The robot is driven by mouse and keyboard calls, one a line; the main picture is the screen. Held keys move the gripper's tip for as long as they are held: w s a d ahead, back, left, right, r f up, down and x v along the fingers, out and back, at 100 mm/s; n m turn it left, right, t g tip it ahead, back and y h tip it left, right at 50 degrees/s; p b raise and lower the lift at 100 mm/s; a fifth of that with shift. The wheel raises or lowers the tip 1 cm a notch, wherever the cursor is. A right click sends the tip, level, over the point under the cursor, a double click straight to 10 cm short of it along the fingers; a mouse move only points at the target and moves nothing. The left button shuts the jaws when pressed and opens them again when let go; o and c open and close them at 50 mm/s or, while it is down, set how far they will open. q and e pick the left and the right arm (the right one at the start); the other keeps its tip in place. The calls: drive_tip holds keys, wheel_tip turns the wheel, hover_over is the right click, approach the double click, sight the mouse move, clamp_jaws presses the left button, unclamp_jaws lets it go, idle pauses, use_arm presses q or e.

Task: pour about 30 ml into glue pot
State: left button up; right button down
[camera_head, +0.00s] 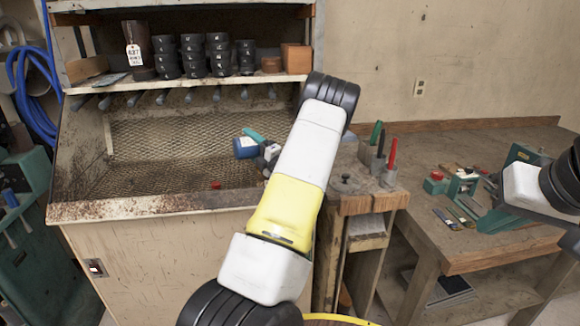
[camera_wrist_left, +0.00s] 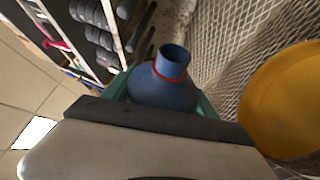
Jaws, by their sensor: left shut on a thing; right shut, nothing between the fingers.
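A blue bottle (camera_head: 245,147) is in my left gripper (camera_head: 256,140) above the mesh bench. In the left wrist view the bottle (camera_wrist_left: 165,85) has an open neck with a red ring and sits between the teal fingers of my left gripper (camera_wrist_left: 160,95). A large yellow-orange rounded shape (camera_wrist_left: 285,100) is at the right of that view, apart from the bottle; I cannot tell if it is the glue pot. No glue pot is clearly seen in the head view, where my arm hides part of the bench.
A small red piece (camera_head: 215,185) lies on the mesh (camera_head: 160,140). Stacked black rolls (camera_head: 194,56) and a tagged dark container (camera_head: 137,45) stand on the shelf above. Tools with green and red handles (camera_head: 391,153) stand on a wooden stand. A wooden table (camera_head: 530,240) is at the right.

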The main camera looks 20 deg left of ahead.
sight(240, 141)
use_arm(q)
drive_tip(key=shift+w+d+r+m+t, duration=0.1)
drive_tip(key=shift+r+m+t, duration=0.2)
drive_tip(key=shift+m, duration=0.35)
drive_tip(key=shift+w+d+r+m+t, duration=0.1)
drive_tip(key=shift+r+m+t, duration=0.2)
drive_tip(key=shift+m, duration=0.35)
drive_tip(key=shift+s, duration=0.2)
drive_tip(key=shift+s+a, duration=0.3)
drive_tip(key=shift+s, duration=0.15)
drive_tip(key=shift+s, duration=0.1)
drive_tip(key=shift+a, duration=0.1)
drive_tip(key=shift+s+a+r+m, duration=0.15)
drive_tip(key=shift+s+a+m, duration=0.4)
drive_tip(key=shift+a, duration=0.15)
drive_tip(key=shift+s+a, duration=0.15)
drive_tip(key=shift+a, duration=0.05)
idle(0.5)
